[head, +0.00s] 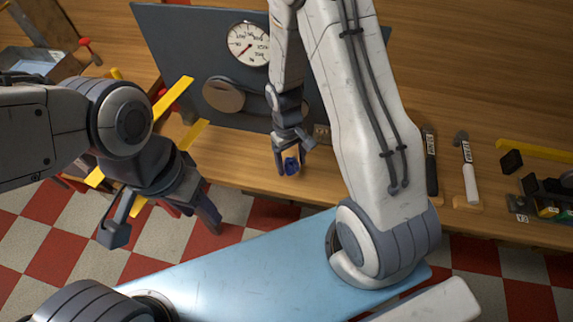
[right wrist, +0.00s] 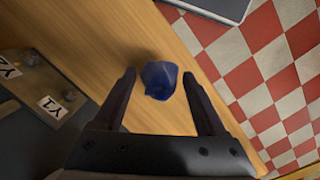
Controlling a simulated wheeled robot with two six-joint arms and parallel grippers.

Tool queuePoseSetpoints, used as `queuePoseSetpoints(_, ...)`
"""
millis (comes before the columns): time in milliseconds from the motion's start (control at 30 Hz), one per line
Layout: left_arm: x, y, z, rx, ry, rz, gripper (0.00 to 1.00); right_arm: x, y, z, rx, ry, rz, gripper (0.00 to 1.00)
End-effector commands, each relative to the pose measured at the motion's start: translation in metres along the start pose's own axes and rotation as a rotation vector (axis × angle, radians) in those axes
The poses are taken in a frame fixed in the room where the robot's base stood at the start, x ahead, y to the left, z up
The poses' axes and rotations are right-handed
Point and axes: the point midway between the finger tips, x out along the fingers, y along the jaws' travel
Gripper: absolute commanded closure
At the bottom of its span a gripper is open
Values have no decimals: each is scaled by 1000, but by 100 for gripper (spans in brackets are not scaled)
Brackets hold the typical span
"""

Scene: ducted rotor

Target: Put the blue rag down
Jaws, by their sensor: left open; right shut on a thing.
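The blue rag (head: 290,167) is a small crumpled bundle between the fingers of my right gripper (head: 291,162), near the front edge of the wooden bench. In the right wrist view the rag (right wrist: 160,79) sits at the fingertips of the right gripper (right wrist: 160,88), with bare wood behind it. I cannot tell whether the rag touches the bench top. My left gripper (head: 162,226) is open and empty, over the checkered floor in front of the bench.
A grey panel with a round dial (head: 248,44) stands behind the right gripper. Yellow bars (head: 173,97) lie at the left. A black-handled tool (head: 430,165) and a white-handled hammer (head: 468,170) are at the right. The wooden bench (head: 243,174) is clear beside the rag.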

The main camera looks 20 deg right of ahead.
Motion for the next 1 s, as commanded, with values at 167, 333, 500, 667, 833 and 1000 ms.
queuePoseSetpoints(167, -6, 0, 0, 0, 0, 0, 50, 8, -4, -19, 0, -2, 0, 71)
queuePoseSetpoints(333, -11, 1, -1, -1, 0, 0, 50, 23, -4, -22, 2, -7, -1, 71)
queuePoseSetpoints(500, -16, 1, -1, -1, 0, 0, 50, 44, -4, -25, 3, -4, -1, 71)
queuePoseSetpoints(667, -16, 1, -1, -1, 0, 0, 50, 49, -4, -27, 2, 1, 0, 71)
queuePoseSetpoints(833, -16, 1, -1, -1, 0, 0, 50, 49, -4, -27, 2, 0, 0, 71)
queuePoseSetpoints(1000, -13, 1, -1, -1, 0, 0, 50, 53, -4, -28, 2, 0, 0, 19)
